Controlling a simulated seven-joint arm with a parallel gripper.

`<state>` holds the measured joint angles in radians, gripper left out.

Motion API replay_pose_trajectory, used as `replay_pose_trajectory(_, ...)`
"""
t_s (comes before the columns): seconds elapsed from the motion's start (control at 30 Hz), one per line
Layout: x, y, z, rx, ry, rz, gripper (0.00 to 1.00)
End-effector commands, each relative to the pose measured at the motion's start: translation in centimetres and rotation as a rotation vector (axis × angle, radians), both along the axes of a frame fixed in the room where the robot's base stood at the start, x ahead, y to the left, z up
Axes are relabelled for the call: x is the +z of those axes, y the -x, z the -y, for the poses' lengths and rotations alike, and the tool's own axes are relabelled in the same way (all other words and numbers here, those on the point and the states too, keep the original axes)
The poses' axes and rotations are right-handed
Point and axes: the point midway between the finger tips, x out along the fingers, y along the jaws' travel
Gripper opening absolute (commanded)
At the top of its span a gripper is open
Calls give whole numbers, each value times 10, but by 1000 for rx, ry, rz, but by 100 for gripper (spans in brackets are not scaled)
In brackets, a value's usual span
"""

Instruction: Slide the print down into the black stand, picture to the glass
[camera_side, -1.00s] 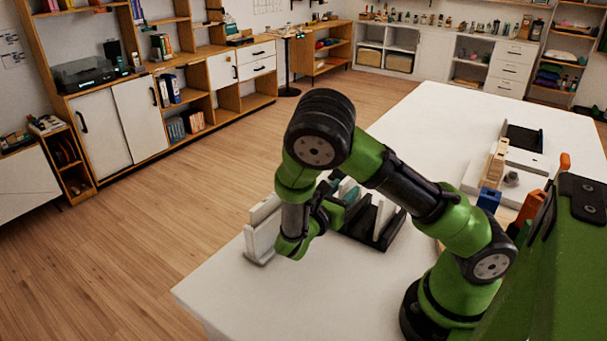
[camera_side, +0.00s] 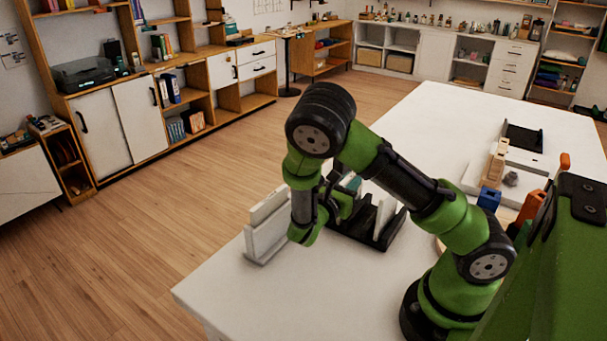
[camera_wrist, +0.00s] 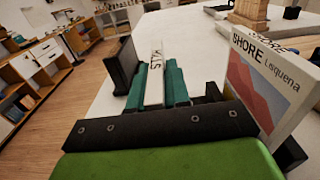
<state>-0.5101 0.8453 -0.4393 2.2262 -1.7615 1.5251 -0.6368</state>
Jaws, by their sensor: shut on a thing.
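My gripper (camera_wrist: 155,82) is shut on a thin white print (camera_wrist: 156,62), seen edge-on between its teal fingers in the wrist view. Dark lettering runs along its near edge; its picture face is hidden. In the side view my wrist is over the left part of a black slotted stand (camera_side: 378,243), and hides the fingertips and most of the held print. Upright white panels stand in this stand. An upright black panel (camera_wrist: 122,66) is left of the held print in the wrist view. I cannot make out the glass, nor whether the print touches a slot.
A white upright holder (camera_side: 264,232) stands at the table's left edge. A panel lettered SHORE (camera_wrist: 262,82) stands close on the right in the wrist view. A black frame (camera_side: 524,138), wooden block (camera_side: 495,165) and blue block (camera_side: 489,198) are farther right.

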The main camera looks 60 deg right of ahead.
Motion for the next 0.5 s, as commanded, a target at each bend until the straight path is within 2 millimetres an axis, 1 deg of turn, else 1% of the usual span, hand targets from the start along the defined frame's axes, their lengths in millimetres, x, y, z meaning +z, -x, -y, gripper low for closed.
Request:
replay_pose_trajectory(0.17,1,0,0,0,0,1,0)
replay_pose_trajectory(0.27,5,0,0,1,0,3,0)
replay_pose_trajectory(0.37,15,0,0,0,0,5,0)
replay_pose_trajectory(0.5,36,0,-1,1,-2,7,0)
